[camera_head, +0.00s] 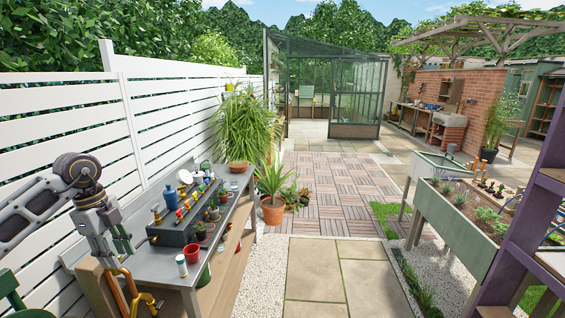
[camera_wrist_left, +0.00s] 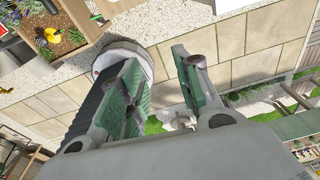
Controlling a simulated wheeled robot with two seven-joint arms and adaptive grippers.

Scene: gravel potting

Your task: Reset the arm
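My left gripper (camera_head: 112,246) hangs from the grey and white left arm at the left of the head view, beside the near end of the potting bench. In the left wrist view the two grey fingers with green pads (camera_wrist_left: 160,95) stand apart. Nothing is gripped between them; paving and gravel show through the gap. My right gripper is in neither view.
The metal potting bench (camera_head: 168,262) runs along the white fence (camera_head: 60,100), carrying pots and bottles. A red pot (camera_head: 192,253) stands near its edge. Orange curved handles (camera_head: 133,292) lie close below the gripper. A raised planter (camera_head: 450,225) stands right; the paved path (camera_head: 317,268) is clear.

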